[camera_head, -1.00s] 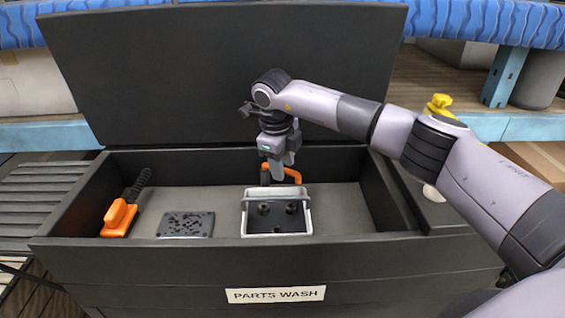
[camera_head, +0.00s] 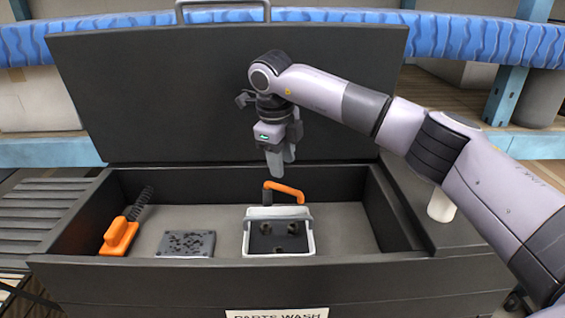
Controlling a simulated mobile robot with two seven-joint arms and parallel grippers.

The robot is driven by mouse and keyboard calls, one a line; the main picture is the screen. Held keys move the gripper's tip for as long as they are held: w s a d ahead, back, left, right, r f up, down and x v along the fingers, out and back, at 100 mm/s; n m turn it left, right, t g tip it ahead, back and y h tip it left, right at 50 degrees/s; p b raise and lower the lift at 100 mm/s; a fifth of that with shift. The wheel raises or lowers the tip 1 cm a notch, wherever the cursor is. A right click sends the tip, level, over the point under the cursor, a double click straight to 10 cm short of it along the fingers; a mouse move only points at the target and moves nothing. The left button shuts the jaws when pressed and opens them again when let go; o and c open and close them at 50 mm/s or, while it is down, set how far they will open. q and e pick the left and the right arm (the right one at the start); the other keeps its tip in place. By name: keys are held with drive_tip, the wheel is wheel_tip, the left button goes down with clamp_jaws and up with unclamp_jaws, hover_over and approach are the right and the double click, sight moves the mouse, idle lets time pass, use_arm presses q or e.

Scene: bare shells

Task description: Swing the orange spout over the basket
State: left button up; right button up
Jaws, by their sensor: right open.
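The orange spout (camera_head: 287,189) rises at the back of the dark wash tub and arches to the right, its end above the back right part of the basket. The basket (camera_head: 247,241) is a pale-rimmed box on the tub floor, with a few dark round parts inside. My right gripper (camera_head: 280,172) is open and empty, pointing down just above and behind the spout, apart from it. My left gripper is not in view.
The raised lid (camera_head: 160,100) stands behind my arm. A white cylinder (camera_head: 441,206) stands on the right ledge.

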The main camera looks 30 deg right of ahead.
drive_tip(key=c, duration=0.7)
drive_tip(key=shift+n, duration=0.3)
clamp_jaws()
drive_tip(key=d+f+n+b, duration=0.1)
drive_tip(key=f+n, duration=0.1)
drive_tip(key=n, duration=0.3)
drive_tip(key=d+f+n+h+b, duration=0.1)
drive_tip(key=f+n, duration=0.1)
drive_tip(key=n, duration=0.4)
drive_tip(key=d+f+n+t+b, duration=0.1)
drive_tip(key=d+f+n, duration=0.1)
drive_tip(key=n, duration=0.4)
drive_tip(key=shift+f+b, duration=0.35)
drive_tip(key=shift+b, duration=0.05)
